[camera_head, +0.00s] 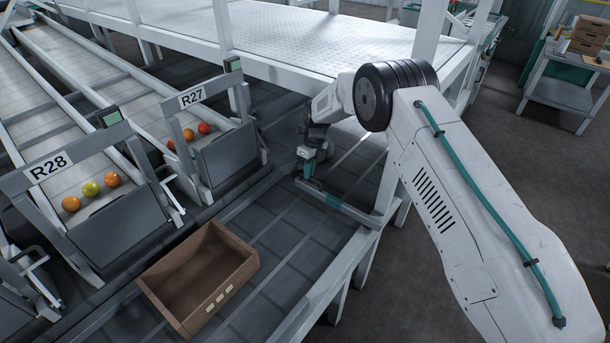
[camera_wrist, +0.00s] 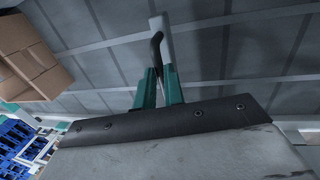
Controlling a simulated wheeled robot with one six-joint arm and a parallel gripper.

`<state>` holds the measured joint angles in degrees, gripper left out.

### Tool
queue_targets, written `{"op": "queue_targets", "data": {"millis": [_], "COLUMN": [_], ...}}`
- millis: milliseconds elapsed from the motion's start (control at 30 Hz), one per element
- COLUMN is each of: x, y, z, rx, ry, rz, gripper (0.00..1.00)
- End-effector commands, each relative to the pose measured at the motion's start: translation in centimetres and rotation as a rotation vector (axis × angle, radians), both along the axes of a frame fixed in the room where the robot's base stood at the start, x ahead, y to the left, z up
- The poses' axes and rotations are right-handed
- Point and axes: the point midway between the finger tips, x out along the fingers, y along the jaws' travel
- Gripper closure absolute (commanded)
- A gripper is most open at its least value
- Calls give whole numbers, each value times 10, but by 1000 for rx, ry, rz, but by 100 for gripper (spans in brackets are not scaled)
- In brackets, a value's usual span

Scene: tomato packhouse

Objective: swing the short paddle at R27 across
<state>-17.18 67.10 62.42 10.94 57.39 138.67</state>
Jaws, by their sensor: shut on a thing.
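The short paddle (camera_head: 352,211) is a low grey bar with a teal part, lying slantwise over the dark roller belt, right of the R27 sign (camera_head: 192,95). My gripper (camera_head: 308,173) is at the bar's far left end. In the wrist view, the teal fingers of my gripper (camera_wrist: 158,76) are closed around a dark-tipped upright handle of the paddle, with its pale grey bar (camera_wrist: 165,32) running beyond them. The exact contact is partly hidden. Lane R27 ends in a grey flap, with several red and orange tomatoes (camera_head: 188,136) behind it.
An open, empty brown carton (camera_head: 241,266) sits on the belt, nearer me; it also shows in the wrist view (camera_wrist: 32,58). Lane R28 (camera_head: 47,166) holds 3 tomatoes on the left. White posts and a platform (camera_head: 290,40) stand close behind my arm.

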Motion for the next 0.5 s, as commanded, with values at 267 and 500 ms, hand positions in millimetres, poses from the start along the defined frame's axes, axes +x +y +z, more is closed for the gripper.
{"op": "queue_targets", "data": {"millis": [267,500], "x": [5,6], "y": [-4,-7], "z": [1,1], "rx": [0,0], "ry": [-3,-6], "rz": [-20,-21], "gripper": [100,87]}}
